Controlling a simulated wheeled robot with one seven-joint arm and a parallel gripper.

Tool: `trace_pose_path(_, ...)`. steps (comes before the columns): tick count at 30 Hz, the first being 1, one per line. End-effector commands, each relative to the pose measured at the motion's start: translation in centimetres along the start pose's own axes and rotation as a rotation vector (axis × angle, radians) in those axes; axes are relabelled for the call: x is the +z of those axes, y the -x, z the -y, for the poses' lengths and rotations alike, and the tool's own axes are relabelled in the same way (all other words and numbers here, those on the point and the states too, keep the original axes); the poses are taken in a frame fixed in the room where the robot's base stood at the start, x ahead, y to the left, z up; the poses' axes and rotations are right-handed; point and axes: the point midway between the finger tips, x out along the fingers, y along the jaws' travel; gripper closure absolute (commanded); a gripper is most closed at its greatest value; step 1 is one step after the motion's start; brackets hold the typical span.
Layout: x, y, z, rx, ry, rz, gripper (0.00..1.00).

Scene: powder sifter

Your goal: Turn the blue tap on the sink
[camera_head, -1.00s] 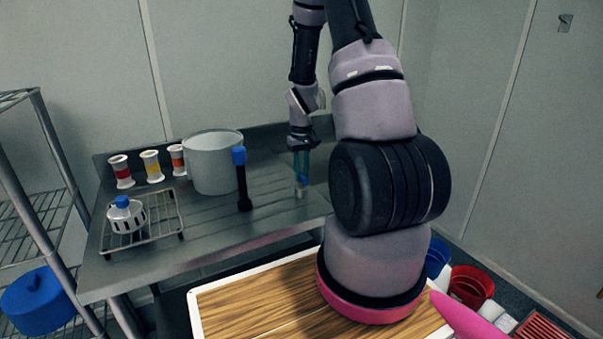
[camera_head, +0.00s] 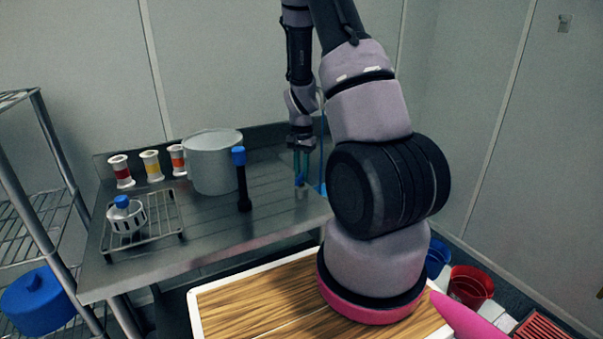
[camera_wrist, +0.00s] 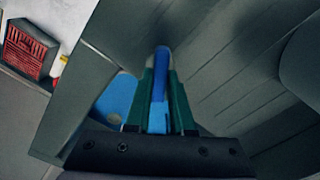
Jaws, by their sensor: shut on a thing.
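My gripper (camera_head: 301,168) reaches down over the right part of the metal sink counter (camera_head: 215,235). Its dark green fingers are shut on a blue lever-like piece, which looks like the blue tap (camera_wrist: 160,83), in the wrist view. A rounded blue shape (camera_wrist: 115,100) lies just left of the fingers there; I cannot tell whether it is part of the tap. In the head view a small grey stub stands below the fingertips, and a thin blue upright part (camera_head: 322,188) shows beside my arm. My arm hides the counter's right end and the basin.
A black upright with a blue top (camera_head: 239,157) stands left of my gripper. Behind it is a large grey pot (camera_head: 212,162). Further left are several spools (camera_head: 151,165) and a wire rack (camera_head: 165,234) with a white blue-capped item (camera_head: 126,215).

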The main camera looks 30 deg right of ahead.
Motion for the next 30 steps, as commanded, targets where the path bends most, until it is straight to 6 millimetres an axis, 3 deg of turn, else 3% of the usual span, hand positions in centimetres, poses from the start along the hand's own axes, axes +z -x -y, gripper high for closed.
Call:
trace_pose_path(23,-0.07,0.05,0.04,-0.001,-0.103,-0.002,1.0)
trace_pose_path(24,-0.07,0.05,0.03,-0.001,-0.103,-0.002,0.67)
trace_pose_path(25,-0.07,0.05,0.03,-0.001,-0.103,-0.002,0.56)
trace_pose_path(26,-0.06,0.05,0.03,-0.001,-0.103,-0.002,0.49)
trace_pose_path(30,-0.04,0.03,0.02,-0.001,-0.102,-0.001,0.49)
